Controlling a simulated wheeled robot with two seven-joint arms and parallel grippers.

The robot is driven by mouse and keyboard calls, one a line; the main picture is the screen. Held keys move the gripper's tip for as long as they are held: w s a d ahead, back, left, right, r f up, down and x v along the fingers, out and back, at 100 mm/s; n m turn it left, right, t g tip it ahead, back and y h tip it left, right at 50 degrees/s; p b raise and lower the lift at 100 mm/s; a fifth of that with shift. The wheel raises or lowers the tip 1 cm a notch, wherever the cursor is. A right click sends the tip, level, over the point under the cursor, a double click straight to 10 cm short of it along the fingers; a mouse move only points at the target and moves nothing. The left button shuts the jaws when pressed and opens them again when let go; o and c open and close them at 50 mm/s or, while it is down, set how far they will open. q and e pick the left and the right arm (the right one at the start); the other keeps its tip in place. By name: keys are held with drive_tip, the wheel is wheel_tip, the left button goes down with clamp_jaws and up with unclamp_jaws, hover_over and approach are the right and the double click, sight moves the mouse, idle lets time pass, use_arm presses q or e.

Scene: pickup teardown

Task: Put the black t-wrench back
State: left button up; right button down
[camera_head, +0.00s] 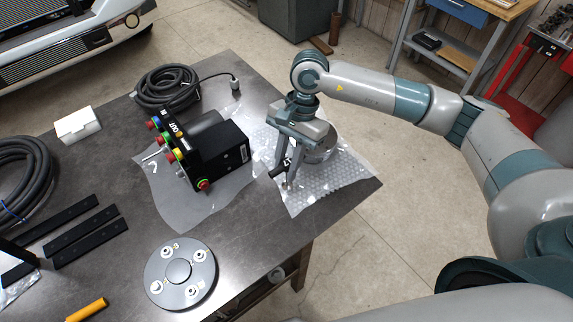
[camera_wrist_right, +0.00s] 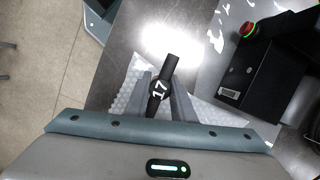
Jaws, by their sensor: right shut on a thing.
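The black t-wrench (camera_head: 280,169) is mostly hidden by my right gripper in the head view. In the right wrist view the black t-wrench (camera_wrist_right: 167,70) shows a dark bar and a round end marked 17. My right gripper (camera_head: 287,177) points down over the bubble wrap (camera_head: 340,185) near the table's right corner. In the wrist view its two fingers (camera_wrist_right: 163,90) are shut on the wrench, one on each side. I cannot tell whether the wrench touches the wrap. My left gripper is out of view.
A black control box (camera_head: 222,152) with coloured buttons lies just left of my right gripper. A grey disc (camera_head: 180,250), black bars (camera_head: 85,240) and coiled cable (camera_head: 165,85) also occupy the table (camera_head: 245,235).

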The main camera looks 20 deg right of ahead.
drive_tip(key=shift+f+p, duration=0.35)
drive_tip(key=shift+f, duration=0.5)
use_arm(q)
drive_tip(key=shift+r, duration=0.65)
use_arm(e)
drive_tip(key=shift+f+b, duration=0.2)
drive_tip(key=shift+b, duration=0.15)
drive_tip(key=c, duration=1.5)
unclamp_jaws()
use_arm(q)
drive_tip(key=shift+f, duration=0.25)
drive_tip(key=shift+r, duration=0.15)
use_arm(e)
drive_tip(key=shift+r, duration=0.15)
